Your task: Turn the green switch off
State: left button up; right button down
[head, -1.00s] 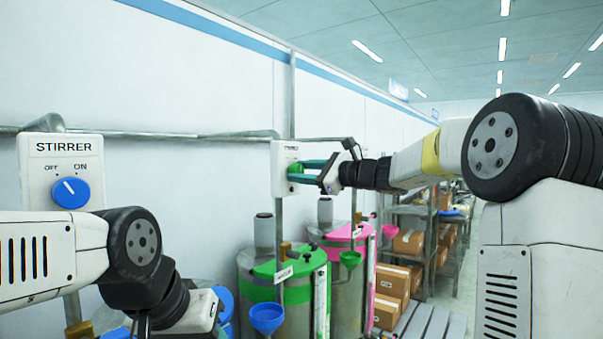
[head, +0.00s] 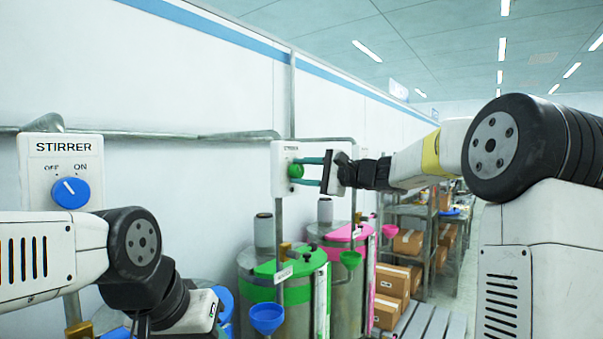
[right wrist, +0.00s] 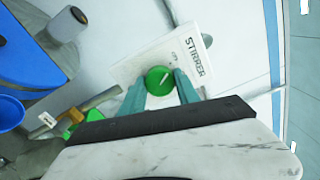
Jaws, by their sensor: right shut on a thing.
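The green switch is a round knob (head: 295,171) on a white STIRRER box (head: 283,155) on the wall. In the right wrist view the green knob (right wrist: 159,81) has a white pointer mark slanting up and right, toward a small label beside the word STIRRER that is too small to read surely. My right gripper (head: 304,171) has one teal finger on each side of the knob and is shut on it; the fingers also show in the right wrist view (right wrist: 160,82). My left gripper (head: 195,312) is low at left, its fingers not clearly visible.
A nearer STIRRER box (head: 40,180) with a blue knob (head: 70,192) is at left. Below the green switch stand a green-lidded drum (head: 290,288), a pink-lidded drum (head: 345,235) and a blue funnel (head: 266,317). Shelves with cardboard boxes (head: 388,280) are behind at right.

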jog(key=shift+f, duration=0.1)
dwell(0.3)
jog(key=c, duration=0.9)
grip_release()
jog(key=v, duration=0.8)
jog(key=shift+a, duration=0.1)
jog(key=s+a+f+n+g+h, duration=0.1)
jog(key=s+f+n+g+h, duration=0.15)
jog(key=s+f, duration=0.45)
jog(key=s+a+f+n+g+h, duration=0.1)
jog(key=s+f+n+g+h, duration=0.3)
jog(key=s, duration=0.6)
jog(key=s+d+f+n+t+h, duration=0.1)
jog(key=s+d+f+n+h, duration=0.1)
jog(key=s+d+f, duration=0.2)
jog(key=s+d+f+n+t+h, duration=0.1)
jog(key=s+d+f+n+h, duration=0.1)
jog(key=s+d+f, duration=0.3)
jog(key=s+f+h, duration=0.1)
jog(key=s+f, duration=0.3)
jog(key=s, duration=0.1)
jog(key=shift+d+h, duration=0.25)
jog(key=shift+h, duration=0.1)
